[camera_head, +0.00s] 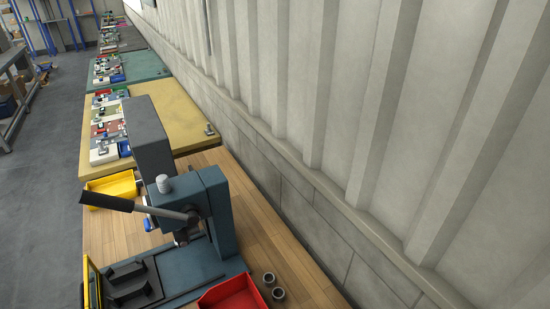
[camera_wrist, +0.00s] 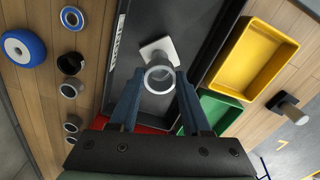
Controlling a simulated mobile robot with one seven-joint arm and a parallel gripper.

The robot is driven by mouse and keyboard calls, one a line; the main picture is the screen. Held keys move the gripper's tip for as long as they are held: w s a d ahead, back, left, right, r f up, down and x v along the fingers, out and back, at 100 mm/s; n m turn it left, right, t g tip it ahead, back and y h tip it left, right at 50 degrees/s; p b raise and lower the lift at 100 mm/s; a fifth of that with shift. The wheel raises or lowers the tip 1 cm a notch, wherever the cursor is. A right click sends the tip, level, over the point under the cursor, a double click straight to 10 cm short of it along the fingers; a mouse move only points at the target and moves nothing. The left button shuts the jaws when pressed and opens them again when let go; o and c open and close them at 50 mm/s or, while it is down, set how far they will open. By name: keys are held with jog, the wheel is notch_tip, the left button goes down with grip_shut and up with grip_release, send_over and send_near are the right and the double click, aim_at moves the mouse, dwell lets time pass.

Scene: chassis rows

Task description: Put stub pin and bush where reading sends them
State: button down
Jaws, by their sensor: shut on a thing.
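In the wrist view my gripper (camera_wrist: 160,84) is shut on a grey ring-shaped bush (camera_wrist: 160,79), held between its two blue fingertips above a dark tray (camera_wrist: 200,25). Just beyond the bush, a pale square plate (camera_wrist: 147,48) with a light round post shows in the tray; the bush partly covers it. I cannot tell whether they touch. A stub pin (camera_wrist: 289,103) with a square head lies or stands at the right of the wrist view. My gripper is not clearly seen in the head view.
The wrist view shows a yellow bin (camera_wrist: 286,36), a green bin (camera_wrist: 222,103), a blue-rimmed wheel (camera_wrist: 22,48) and several loose rings (camera_wrist: 70,90). The head view shows a teal lever press (camera_head: 222,220), a red bin (camera_head: 240,292) and a wall at right.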

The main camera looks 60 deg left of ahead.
jog(key=shift+f+b, duration=0.4)
jog(key=shift+f, duration=0.35)
dwell(0.6)
jog(key=shift+f+b, duration=0.35)
jog(key=shift+f, duration=0.3)
jog(key=shift+c, duration=1.4)
grip_release()
notch_tip(320, 180, up, 13)
jog(key=shift+b, duration=0.35)
